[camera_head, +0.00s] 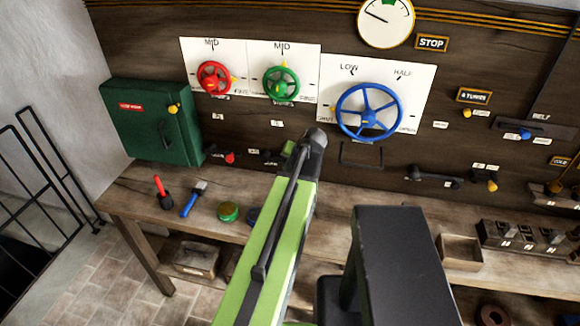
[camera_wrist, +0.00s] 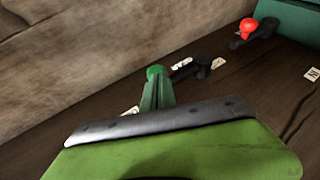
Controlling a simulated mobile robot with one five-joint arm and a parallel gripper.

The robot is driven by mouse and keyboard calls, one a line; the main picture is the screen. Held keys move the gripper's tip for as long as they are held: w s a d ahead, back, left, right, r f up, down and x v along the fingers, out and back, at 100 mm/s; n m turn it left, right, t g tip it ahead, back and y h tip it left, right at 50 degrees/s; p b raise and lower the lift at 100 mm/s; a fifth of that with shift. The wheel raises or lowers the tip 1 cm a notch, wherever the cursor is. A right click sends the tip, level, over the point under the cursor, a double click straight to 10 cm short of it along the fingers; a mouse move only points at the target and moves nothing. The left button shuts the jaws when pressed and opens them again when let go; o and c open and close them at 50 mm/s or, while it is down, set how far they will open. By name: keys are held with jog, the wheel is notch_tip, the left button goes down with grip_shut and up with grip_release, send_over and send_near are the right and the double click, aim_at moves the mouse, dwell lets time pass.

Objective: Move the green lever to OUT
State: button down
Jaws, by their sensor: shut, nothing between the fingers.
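The green lever has a round green knob (camera_wrist: 155,71) and a dark arm and base (camera_wrist: 203,66) on the brown wooden panel, in the wrist view. My gripper (camera_wrist: 158,90) is shut and empty. Its narrow fingers point at the knob and overlap its lower edge in the picture; I cannot tell whether they touch it. Small white plates (camera_wrist: 182,63) lie beside the lever, their words unreadable. In the head view the lever's dark base (camera_head: 255,154) shows left of my arm, and its knob is hidden or unclear there.
A red-knobbed lever (camera_head: 230,158) is to the left on the panel, near the green cabinet (camera_head: 152,122). Red (camera_head: 214,78), green (camera_head: 282,83) and blue (camera_head: 368,111) handwheels are above. The workbench (camera_head: 137,195) below holds a screwdriver (camera_head: 162,192), a brush (camera_head: 193,199) and a green tin (camera_head: 228,211).

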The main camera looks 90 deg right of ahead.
jog(key=p+v, duration=1.1)
jog(key=v, duration=0.2)
jog(key=shift+r, duration=0.2)
jog(key=shift+d, duration=0.2)
